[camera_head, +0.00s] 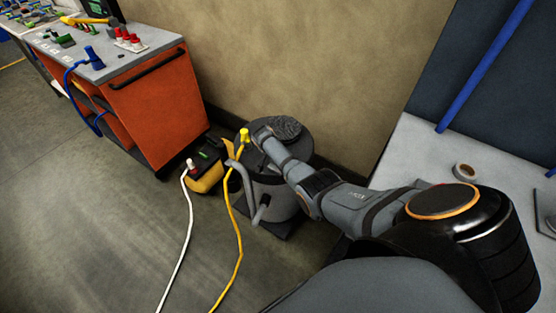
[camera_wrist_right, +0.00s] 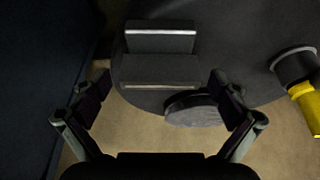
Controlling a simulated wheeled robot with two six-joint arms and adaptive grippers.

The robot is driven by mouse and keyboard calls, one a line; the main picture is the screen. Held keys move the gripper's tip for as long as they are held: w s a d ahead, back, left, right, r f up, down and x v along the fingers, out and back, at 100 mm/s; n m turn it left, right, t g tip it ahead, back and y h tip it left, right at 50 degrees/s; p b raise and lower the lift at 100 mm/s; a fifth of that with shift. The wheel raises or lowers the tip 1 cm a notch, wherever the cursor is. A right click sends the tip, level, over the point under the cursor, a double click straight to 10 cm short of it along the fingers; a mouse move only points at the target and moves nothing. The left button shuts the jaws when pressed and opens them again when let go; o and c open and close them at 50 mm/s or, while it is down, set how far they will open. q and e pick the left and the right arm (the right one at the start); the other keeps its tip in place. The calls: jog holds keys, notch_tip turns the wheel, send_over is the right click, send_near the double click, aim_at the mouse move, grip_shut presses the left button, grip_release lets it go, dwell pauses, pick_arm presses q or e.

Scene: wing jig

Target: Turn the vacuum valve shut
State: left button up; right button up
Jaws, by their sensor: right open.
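The grey vacuum drum (camera_head: 268,190) stands on the floor by the wall, and my right arm reaches over its top. In the right wrist view, a dark raised block with light edges (camera_wrist_right: 160,68) sits on the drum's round lid (camera_wrist_right: 228,35); it may be the valve handle, though I cannot tell for certain. My right gripper (camera_wrist_right: 160,78) is open, with a fingertip on either side of the block and a gap to each. In the head view its fingers are hard to make out at the drum's top. My left gripper is out of view.
A yellow fitting (camera_head: 244,136) with a yellow hose stands at the drum's left; it also shows in the wrist view (camera_wrist_right: 306,100). A yellow-black pump (camera_head: 208,172) with a white hose and an orange cabinet (camera_head: 150,115) stand further left. Open floor lies in front.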

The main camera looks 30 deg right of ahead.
jog(key=v, duration=1.2)
jog(key=shift+s, duration=0.1)
